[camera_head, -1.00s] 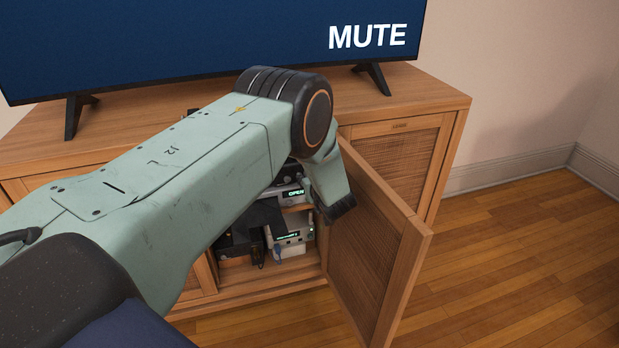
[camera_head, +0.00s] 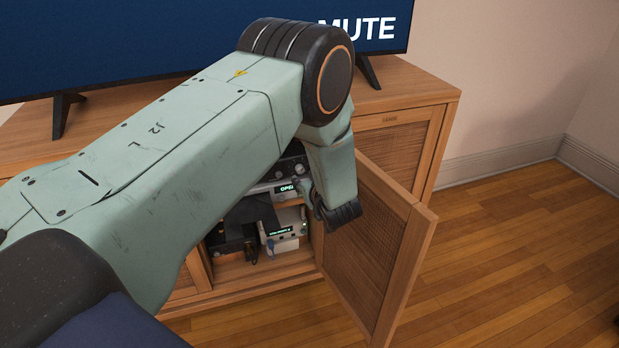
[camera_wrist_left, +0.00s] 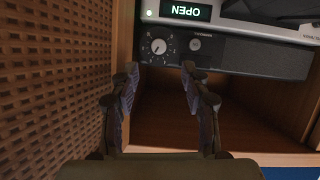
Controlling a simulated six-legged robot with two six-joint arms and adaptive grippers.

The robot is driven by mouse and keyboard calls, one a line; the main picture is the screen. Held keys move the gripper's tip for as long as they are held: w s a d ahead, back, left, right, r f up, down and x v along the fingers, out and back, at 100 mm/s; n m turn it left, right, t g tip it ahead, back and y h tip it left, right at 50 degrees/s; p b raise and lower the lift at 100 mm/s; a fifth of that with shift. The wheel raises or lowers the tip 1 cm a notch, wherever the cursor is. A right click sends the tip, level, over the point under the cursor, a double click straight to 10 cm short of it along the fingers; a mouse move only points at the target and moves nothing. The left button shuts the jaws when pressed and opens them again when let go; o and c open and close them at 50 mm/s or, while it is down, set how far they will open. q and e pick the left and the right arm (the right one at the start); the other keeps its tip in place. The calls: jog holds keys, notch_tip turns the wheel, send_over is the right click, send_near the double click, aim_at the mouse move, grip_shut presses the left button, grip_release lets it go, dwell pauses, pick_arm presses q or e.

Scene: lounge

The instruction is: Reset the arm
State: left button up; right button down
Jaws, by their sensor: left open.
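My left arm (camera_head: 190,160) reaches in from the left across the front of the wooden TV cabinet (camera_head: 420,88). Its wrist bends down beside the open cabinet door (camera_head: 375,255). In the left wrist view my left gripper (camera_wrist_left: 158,78) is open, with its two fingers apart and nothing between them. It is in front of a dark device with a knob (camera_wrist_left: 225,55), below a lighter device whose OPEN display (camera_wrist_left: 187,10) shows upside down. In the head view the fingers cannot be made out clearly. My right gripper is not in view.
The door's woven panel (camera_wrist_left: 50,85) is close along the left in the wrist view. A TV (camera_head: 180,40) showing MUTE stands on the cabinet. Several devices and cables sit in the open compartment. The wooden floor (camera_head: 530,250) at right is clear.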

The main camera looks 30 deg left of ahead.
pick_arm(q)
jog(key=s+d+f+m+g+h+p, duration=0.1)
jog(key=s+d+f+m+h+p, duration=0.3)
jog(key=s+f, duration=0.5)
jog(key=s+d+m+g+h+p, duration=0.1)
jog(key=s+d+m+g+h, duration=0.2)
jog(key=s, duration=1.4)
jog(key=s+d+m+g+h+p, duration=0.1)
jog(key=s+d+m+g+h, duration=0.2)
jog(key=s, duration=1.5)
jog(key=d+r+g, duration=0.1)
jog(key=d+g, duration=0.1)
jog(key=d, duration=0.1)
jog(key=shift+s, duration=0.1)
